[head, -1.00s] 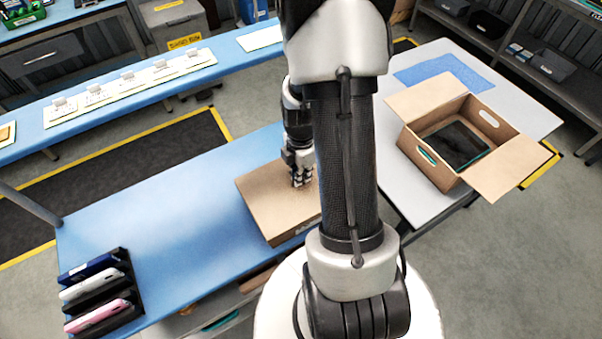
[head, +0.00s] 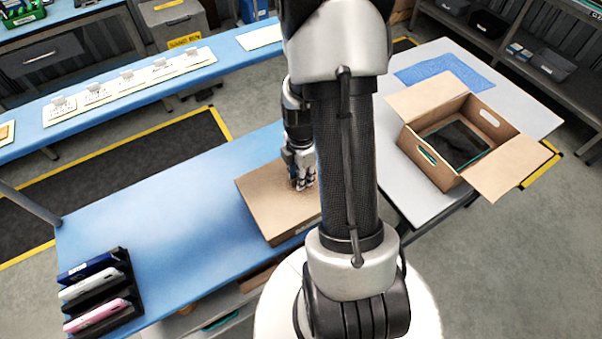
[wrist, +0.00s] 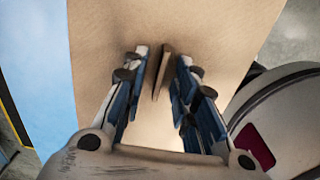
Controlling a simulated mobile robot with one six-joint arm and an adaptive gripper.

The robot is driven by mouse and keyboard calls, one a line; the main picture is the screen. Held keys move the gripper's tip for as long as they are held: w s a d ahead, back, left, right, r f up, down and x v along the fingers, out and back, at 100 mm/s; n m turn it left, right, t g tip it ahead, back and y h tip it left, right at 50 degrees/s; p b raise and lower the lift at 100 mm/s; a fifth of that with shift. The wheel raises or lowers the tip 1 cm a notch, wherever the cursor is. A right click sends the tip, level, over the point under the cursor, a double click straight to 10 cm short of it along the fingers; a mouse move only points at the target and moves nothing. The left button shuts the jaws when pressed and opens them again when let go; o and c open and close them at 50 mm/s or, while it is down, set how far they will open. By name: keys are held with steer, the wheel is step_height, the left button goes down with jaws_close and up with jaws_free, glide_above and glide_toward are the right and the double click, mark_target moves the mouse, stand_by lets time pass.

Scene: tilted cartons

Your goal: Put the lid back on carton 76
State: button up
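In the wrist view my gripper (wrist: 163,62) is open, one finger on each side of a thin upright brown tab (wrist: 162,72) on the cardboard top (wrist: 220,35). Gaps show between the tab and both fingers. An open carton (head: 435,172) with spread flaps stands on the grey table.
A dark flat item (head: 458,145) lies inside the open carton. A blue mat (head: 445,72) lies behind it on the grey table (head: 535,110). A black rack (head: 122,285) with several devices stands at the blue table's left end. The blue table's middle (head: 180,220) is clear.

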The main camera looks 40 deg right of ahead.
step_height(320, 180, up, 19)
steer(key=p, duration=0.6)
stand_by(0.6)
stand_by(0.4)
